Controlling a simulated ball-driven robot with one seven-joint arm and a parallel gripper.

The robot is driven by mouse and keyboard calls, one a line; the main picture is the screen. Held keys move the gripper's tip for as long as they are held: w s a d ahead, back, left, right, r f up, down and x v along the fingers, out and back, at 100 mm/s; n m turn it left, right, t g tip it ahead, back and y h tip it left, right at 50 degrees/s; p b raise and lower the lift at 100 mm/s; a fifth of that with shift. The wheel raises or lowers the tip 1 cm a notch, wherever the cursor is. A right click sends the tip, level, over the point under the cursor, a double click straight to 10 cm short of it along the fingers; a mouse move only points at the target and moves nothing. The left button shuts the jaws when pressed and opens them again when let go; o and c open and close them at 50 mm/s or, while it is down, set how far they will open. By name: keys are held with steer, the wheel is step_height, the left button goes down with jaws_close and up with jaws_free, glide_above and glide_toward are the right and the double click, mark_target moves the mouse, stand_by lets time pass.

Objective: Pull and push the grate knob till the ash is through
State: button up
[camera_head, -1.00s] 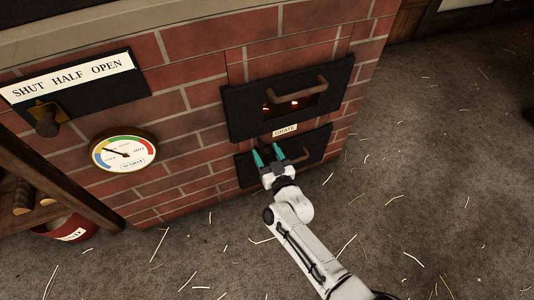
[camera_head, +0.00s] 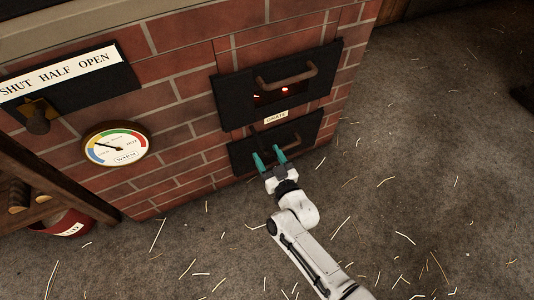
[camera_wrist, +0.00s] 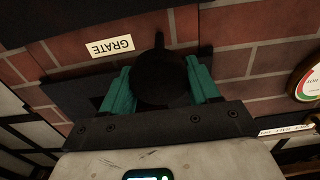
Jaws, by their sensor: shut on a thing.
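The grate knob (camera_wrist: 160,80) is a dark round knob on a thin dark rod that runs to the brick front. In the wrist view it fills the space between my teal fingers. My gripper (camera_head: 268,157) is shut on it, just below the GRATE label (camera_head: 276,117) and in front of the lower black door (camera_head: 237,155). In the head view the fingers mostly hide the knob. The GRATE label also shows in the wrist view (camera_wrist: 112,47). No ash can be made out.
Above is a black fire door (camera_head: 232,100) with a curved handle and a glowing opening. The round gauge (camera_head: 116,144) has its needle on the left side. A SHUT HALF OPEN plate (camera_head: 60,75), a wooden shelf (camera_head: 40,180) and a red bucket (camera_head: 60,224) stand left. Straw-strewn floor is open right.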

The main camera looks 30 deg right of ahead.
steer(key=o, duration=1.4)
steer(key=shift+o, duration=0.2)
steer(key=s+p, duration=0.2)
steer(key=s, duration=0.8)
steer(key=shift+s+p, duration=0.3)
steer(key=shift+s, duration=0.1)
